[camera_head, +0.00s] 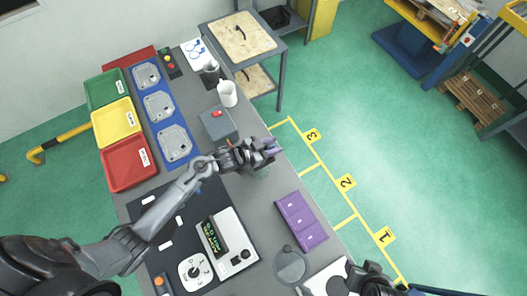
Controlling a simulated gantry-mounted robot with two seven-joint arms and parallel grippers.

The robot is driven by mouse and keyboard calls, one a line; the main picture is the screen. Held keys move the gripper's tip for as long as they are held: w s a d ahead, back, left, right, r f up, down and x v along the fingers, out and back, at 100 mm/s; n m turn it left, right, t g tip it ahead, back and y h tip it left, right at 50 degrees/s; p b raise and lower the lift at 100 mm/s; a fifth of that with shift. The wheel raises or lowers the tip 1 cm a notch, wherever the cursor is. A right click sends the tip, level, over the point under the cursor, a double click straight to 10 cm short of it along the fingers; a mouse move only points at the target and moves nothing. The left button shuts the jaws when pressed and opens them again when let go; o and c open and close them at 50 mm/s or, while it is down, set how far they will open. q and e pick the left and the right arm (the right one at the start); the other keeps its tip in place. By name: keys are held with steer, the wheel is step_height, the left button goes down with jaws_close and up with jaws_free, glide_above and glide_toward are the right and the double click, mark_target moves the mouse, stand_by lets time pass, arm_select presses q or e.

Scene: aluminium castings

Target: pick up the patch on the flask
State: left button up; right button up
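My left gripper (273,147) is above the right edge of the grey workbench, its arm reaching across from the lower left. Its dark fingers are small and overlapped, so I cannot tell whether they are open or hold anything. A pale greenish object (260,172), possibly glass, shows just below the gripper and is mostly hidden by it. I cannot make out a clear flask or patch. My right gripper (370,284) is at the bottom edge, right of centre, partly cut off; its finger state is unclear.
Green (103,88), yellow (117,122) and red (129,162) trays line the left side beside metal castings (173,143). A white mug (227,94) and grey button box (216,122) stand behind the gripper. A purple case (300,220) and white device (228,245) lie nearer.

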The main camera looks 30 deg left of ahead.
arm_select(q)
steer(key=shift+c, duration=0.3)
jaws_close()
